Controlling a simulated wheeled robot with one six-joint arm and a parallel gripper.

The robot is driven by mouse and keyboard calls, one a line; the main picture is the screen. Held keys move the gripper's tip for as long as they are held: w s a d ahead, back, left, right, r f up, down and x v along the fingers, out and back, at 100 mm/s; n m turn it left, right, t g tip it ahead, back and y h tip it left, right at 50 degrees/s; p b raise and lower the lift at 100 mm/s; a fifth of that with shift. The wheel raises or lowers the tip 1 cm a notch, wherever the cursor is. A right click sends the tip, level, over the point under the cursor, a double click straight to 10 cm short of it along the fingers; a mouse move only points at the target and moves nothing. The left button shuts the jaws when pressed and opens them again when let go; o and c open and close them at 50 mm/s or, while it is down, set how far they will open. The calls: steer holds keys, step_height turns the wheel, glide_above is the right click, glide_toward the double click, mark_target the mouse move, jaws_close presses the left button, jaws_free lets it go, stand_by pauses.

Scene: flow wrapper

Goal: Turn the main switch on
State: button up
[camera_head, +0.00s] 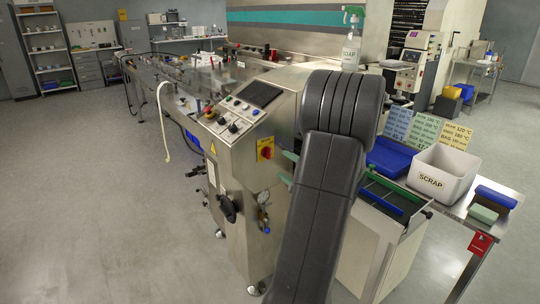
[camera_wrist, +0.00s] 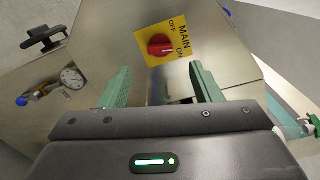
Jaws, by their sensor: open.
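The main switch is a red rotary knob (camera_wrist: 160,45) on a yellow plate marked MAIN, OFF and ON, on the steel panel. The plate appears turned in the wrist view, and I cannot clearly tell which mark the knob points to. In the head view the main switch (camera_head: 266,152) is on the machine's side, below the control console. My gripper (camera_wrist: 163,80) has its two green fingers spread apart with nothing between them. The knob lies beyond the fingertips, between their lines, and looks untouched. In the head view my arm partly hides my gripper (camera_head: 287,168), just right of the switch.
A round gauge (camera_wrist: 72,77) and a black handle (camera_wrist: 42,38) stand out from the panel at left in the wrist view. The console (camera_head: 245,105) is above the switch. A white SCRAP bin (camera_head: 440,172) stands right of my arm. Open floor lies at left.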

mark_target(269, 154)
steer(key=p+x, duration=0.1)
steer(key=x, duration=0.7)
steer(key=shift+w+a, duration=0.2)
steer(key=c, duration=1)
